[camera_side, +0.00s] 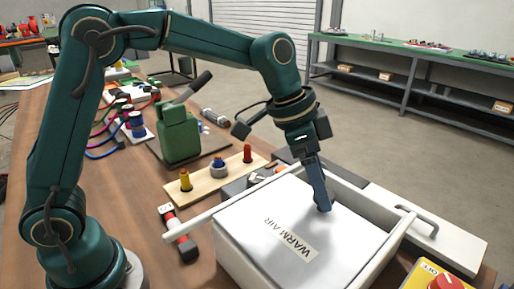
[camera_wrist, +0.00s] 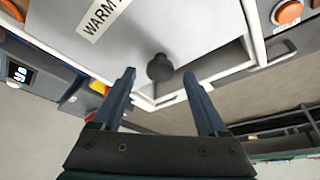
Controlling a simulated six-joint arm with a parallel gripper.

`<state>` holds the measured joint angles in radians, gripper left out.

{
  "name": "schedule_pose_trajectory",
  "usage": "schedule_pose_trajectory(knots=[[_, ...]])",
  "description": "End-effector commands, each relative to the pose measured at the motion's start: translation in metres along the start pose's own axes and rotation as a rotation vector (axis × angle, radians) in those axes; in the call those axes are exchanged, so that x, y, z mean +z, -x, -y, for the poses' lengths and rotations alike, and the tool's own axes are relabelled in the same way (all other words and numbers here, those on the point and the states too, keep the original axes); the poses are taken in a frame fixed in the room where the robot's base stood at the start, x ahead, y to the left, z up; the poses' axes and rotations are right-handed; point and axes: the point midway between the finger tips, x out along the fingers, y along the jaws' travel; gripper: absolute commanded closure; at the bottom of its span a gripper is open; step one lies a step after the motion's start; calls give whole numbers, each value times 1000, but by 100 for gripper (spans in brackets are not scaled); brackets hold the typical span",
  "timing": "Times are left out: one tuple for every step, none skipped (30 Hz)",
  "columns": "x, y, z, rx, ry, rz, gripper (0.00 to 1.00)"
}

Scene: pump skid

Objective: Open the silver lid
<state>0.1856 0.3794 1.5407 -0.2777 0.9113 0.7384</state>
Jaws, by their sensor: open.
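The silver lid (camera_side: 285,235) is a flat panel labelled "WARM AIR", lying shut on a white box (camera_side: 240,275). In the wrist view the lid (camera_wrist: 190,30) has a dark round knob (camera_wrist: 160,68) near its edge. My gripper (camera_side: 322,208) points down at the lid's right half in the side view, where its fingers hide the knob. In the wrist view my gripper (camera_wrist: 159,76) is open and empty, with its two fingertips apart on either side of the knob. I cannot tell whether they touch the lid.
A white panel with a grey handle (camera_side: 418,219) lies right of the box. A yellow control box with a red knob (camera_side: 446,283) is at the lower right.

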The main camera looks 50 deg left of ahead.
Motion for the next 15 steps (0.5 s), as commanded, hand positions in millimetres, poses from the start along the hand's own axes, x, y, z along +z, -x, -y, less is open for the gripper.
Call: schedule_pose_trajectory(knots=[[0,-5,0,2,0,2,24],[0,-7,-1,2,0,1,24],[0,-10,0,1,0,1,24],[0,-11,0,1,1,0,24],[0,-12,0,1,1,0,24],[0,-12,0,1,1,0,24],[0,-12,0,0,1,0,24],[0,-12,0,0,1,0,24],[0,-12,0,0,1,0,24],[0,-12,0,0,1,0,24],[0,-12,0,0,1,0,24],[0,-12,0,0,1,0,24],[0,-12,0,0,1,-1,36],[0,-12,0,0,1,-1,47],[0,-12,0,0,1,-1,62]])
